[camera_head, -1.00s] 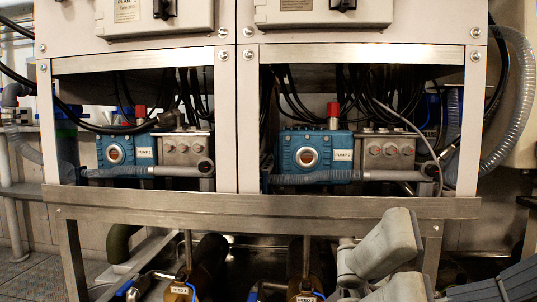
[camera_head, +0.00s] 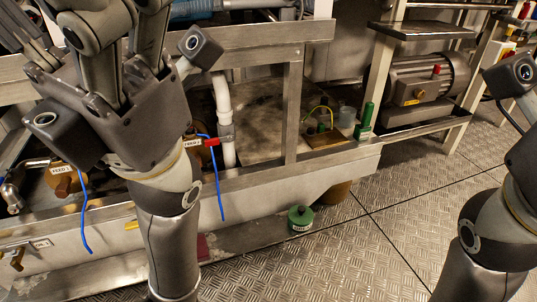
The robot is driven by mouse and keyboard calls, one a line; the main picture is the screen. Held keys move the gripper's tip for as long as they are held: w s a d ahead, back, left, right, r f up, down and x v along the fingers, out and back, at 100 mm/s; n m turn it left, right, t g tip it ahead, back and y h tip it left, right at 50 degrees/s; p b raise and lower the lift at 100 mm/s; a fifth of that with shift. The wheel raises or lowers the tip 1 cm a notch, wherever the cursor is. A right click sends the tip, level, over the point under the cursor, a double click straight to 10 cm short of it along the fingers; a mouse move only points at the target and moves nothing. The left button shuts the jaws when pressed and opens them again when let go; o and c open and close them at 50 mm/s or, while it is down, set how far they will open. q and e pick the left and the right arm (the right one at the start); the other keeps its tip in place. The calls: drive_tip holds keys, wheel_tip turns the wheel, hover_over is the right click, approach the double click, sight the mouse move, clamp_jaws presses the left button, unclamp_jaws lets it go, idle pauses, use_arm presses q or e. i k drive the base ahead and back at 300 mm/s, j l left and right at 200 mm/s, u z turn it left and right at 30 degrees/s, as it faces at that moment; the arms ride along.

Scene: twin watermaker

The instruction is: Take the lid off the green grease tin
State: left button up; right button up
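The green grease tin (camera_head: 300,220) is small and squat and stands upright on the floor, just in front of the frame's low base. Its top looks closed, with a small dark spot at its centre; the lid's edge is too small to make out. My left gripper (camera_head: 122,30) is at the upper left, well away from the tin. Its fingers point up, and the picture's top edge hides their tips. My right arm is at the right edge, apart from the tin; its fingers lie outside the picture.
A metal frame rail (camera_head: 290,110) and a white pipe (camera_head: 223,115) stand behind the tin. A green upright object (camera_head: 366,122) is on the ledge, with a motor (camera_head: 425,85) farther right. Blue hoses (camera_head: 82,215) hang at the left. The plate floor (camera_head: 375,245) right of the tin is clear.

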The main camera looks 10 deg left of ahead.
sight(300, 215)
drive_tip(key=i+j+z, duration=0.1)
drive_tip(key=z, duration=0.3)
drive_tip(key=j+z, duration=0.2)
drive_tip(key=z, duration=0.2)
drive_tip(key=i+j+z, duration=0.1)
drive_tip(key=z, duration=0.3)
drive_tip(key=j, duration=0.1)
